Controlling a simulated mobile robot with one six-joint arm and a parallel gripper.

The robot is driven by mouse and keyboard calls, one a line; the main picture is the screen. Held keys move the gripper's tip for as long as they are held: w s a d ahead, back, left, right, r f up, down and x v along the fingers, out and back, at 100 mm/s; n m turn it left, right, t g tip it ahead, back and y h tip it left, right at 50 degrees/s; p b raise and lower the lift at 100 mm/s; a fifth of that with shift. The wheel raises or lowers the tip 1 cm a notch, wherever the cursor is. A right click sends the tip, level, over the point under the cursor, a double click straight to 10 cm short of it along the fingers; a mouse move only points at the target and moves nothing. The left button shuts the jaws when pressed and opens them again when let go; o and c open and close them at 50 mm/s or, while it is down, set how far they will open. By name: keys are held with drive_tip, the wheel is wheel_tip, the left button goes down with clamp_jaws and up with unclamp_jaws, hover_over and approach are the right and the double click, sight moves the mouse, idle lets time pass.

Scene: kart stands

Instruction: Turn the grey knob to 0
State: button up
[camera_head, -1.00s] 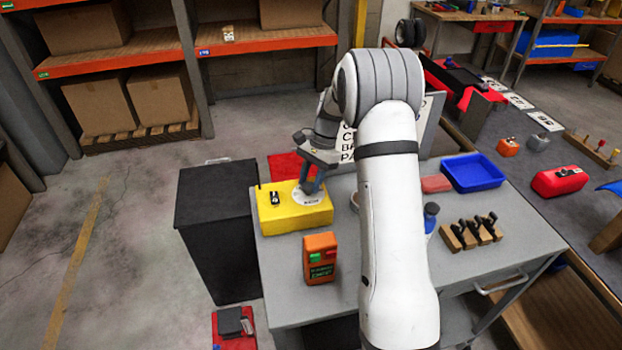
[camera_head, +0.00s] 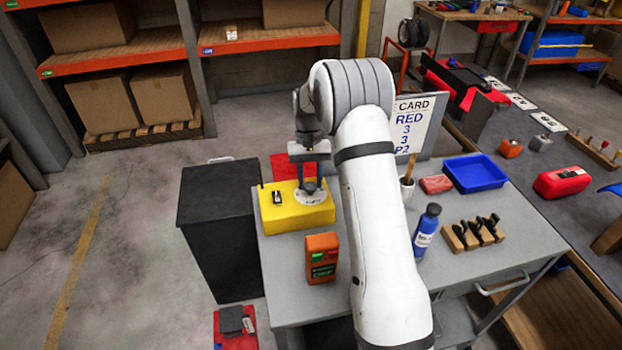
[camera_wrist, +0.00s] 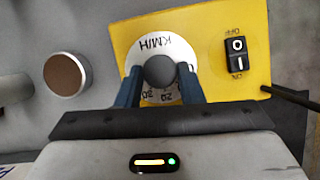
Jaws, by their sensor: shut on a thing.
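The grey knob (camera_wrist: 160,71) sits at the middle of a white dial (camera_wrist: 155,44) marked KM/H, with 20 readable and other numbers partly hidden. The dial is on top of a yellow box (camera_head: 276,219), which also carries a black rocker switch (camera_wrist: 235,55). My gripper (camera_wrist: 160,84) is shut on the grey knob, with one blue finger on each side of it. In the head view my gripper (camera_head: 310,183) is over the dial, pointing down. The 0 mark and the knob's pointer cannot be made out.
An orange device (camera_head: 321,257) stands in front of the yellow box on the grey table (camera_head: 480,285). A black cabinet (camera_head: 215,230) is at left.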

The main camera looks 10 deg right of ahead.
drive_tip(key=shift+n+h, duration=0.3)
drive_tip(key=shift+n, duration=0.3)
drive_tip(key=o, duration=1)
drive_tip(key=shift+c, duration=0.2)
drive_tip(key=b+v, duration=0.1)
drive_tip(key=v, duration=0.7)
